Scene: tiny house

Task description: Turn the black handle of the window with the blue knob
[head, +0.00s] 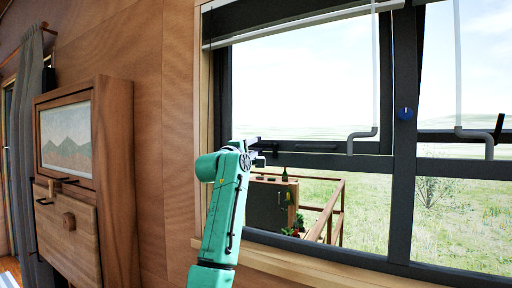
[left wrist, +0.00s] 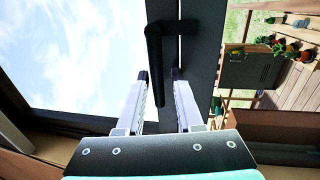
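The window (head: 402,190) has a dark frame, with a small blue knob (head: 405,114) on its upright bar. A black handle (left wrist: 154,52) sits on the dark frame in the left wrist view, an L shape with its lever pointing down the picture. My left gripper (head: 258,154) is at the left pane's lower rail in the head view. In the left wrist view its two fingers (left wrist: 160,75) are apart, with the lever between them. I cannot tell whether they touch it. Another black handle (head: 499,127) shows at the right edge. My right gripper is not in view.
Two grey hooked rods (head: 362,138) (head: 474,139) hang in front of the panes. A wooden cabinet (head: 112,180) and a grey curtain (head: 27,150) are at the left. A wooden sill (head: 300,268) runs below the window. Outside are a deck railing and plants.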

